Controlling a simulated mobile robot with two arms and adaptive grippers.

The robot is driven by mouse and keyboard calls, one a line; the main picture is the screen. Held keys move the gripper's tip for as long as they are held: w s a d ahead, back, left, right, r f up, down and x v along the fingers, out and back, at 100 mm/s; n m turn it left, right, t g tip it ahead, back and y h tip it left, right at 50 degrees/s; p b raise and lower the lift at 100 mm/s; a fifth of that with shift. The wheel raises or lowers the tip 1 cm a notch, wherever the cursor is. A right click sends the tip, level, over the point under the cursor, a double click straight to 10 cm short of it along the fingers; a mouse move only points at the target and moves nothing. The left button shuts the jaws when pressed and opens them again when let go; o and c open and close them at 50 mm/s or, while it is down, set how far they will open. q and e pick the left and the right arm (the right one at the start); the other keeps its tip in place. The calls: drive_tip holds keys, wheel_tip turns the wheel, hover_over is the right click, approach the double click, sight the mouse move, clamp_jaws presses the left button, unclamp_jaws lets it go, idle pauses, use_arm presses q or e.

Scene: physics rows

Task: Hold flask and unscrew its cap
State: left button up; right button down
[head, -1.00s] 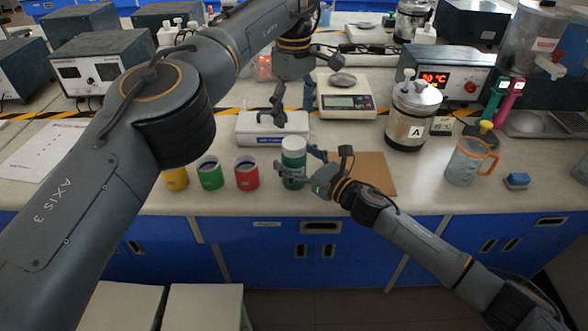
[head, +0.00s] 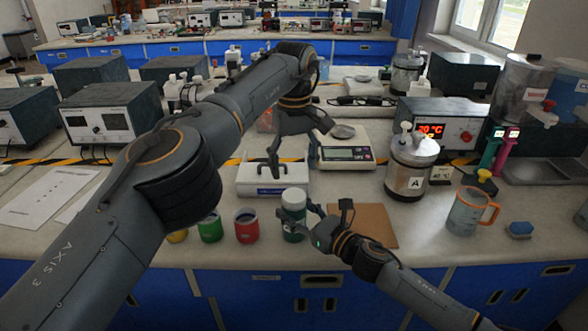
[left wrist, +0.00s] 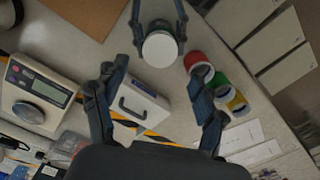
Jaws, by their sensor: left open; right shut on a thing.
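The flask (head: 293,225) stands upright near the front edge of the bench, green below with a white cap (head: 293,197) on top. My right gripper (head: 300,222) is shut on the flask's body from the right, below the cap. My left gripper (head: 292,170) is open and empty, with its fingers pointing down above and slightly behind the cap. In the left wrist view the round cap (left wrist: 160,49) shows from above, just beyond the left gripper's spread fingertips (left wrist: 155,78), with clear space between. The right gripper's fingers (left wrist: 159,18) straddle the flask there.
Red (head: 247,226) and green (head: 209,227) cups stand left of the flask. A white box with a handle (head: 262,180) is behind it, and a scale (head: 345,154) is behind right. A brown board (head: 370,225) lies at right, then an orange-handled jug (head: 465,212).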

sight(294, 195)
use_arm(q)
wheel_tip(294, 195, down, 8)
drive_tip(key=shift+r, duration=0.1)
idle(0.4)
